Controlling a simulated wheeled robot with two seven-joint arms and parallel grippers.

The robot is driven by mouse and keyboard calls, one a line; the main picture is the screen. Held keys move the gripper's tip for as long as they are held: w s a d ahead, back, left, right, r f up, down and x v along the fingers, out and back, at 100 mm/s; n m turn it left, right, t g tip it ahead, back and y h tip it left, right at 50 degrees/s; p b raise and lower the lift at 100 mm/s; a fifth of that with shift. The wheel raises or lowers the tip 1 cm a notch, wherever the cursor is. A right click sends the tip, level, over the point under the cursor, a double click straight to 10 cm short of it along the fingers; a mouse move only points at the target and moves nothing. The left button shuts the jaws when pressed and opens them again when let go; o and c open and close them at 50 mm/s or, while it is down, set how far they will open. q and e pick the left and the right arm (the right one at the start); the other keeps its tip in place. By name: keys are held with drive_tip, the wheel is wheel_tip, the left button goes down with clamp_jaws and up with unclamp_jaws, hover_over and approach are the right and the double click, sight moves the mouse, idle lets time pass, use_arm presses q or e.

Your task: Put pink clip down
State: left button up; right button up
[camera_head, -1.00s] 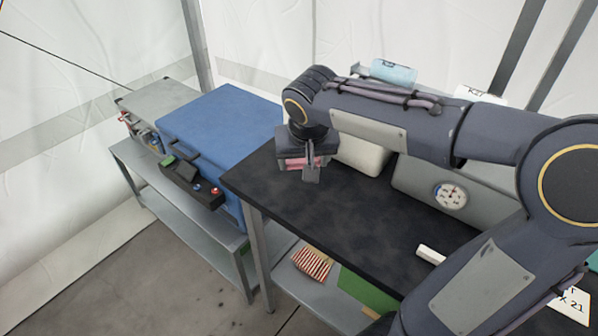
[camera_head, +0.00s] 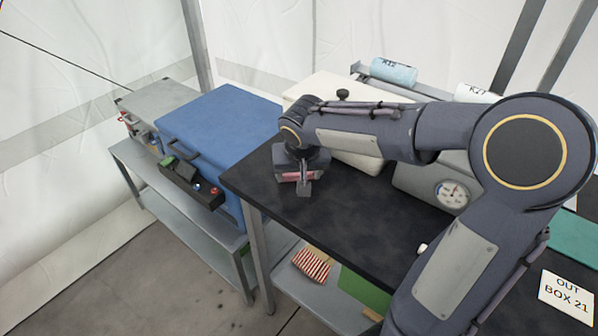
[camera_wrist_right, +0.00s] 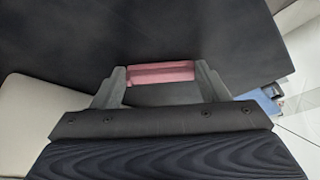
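The pink clip (camera_wrist_right: 160,73) shows in the right wrist view between the two fingertips of my right gripper (camera_wrist_right: 161,77), with a finger against each end. In the head view the pink clip (camera_head: 300,176) is partly hidden by my right gripper (camera_head: 303,182), which points down low over the left part of the dark tabletop (camera_head: 370,218). I cannot tell whether the clip touches the tabletop. My left gripper does not show.
A blue box (camera_head: 220,125) stands left of the table on a metal bench. A white case (camera_head: 330,92) and a grey box with a dial (camera_head: 452,193) stand behind my right arm. A sign (camera_head: 567,297) reads OUT BOX 21. The table's front-middle is clear.

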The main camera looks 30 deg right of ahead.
drive_tip(key=o, duration=0.5)
drive_tip(key=shift+c, duration=0.2)
drive_tip(key=shift+r+p, duration=0.2)
drive_tip(key=shift+p, duration=0.1)
drive_tip(key=p+v, duration=0.1)
drive_tip(key=v, duration=1.1)
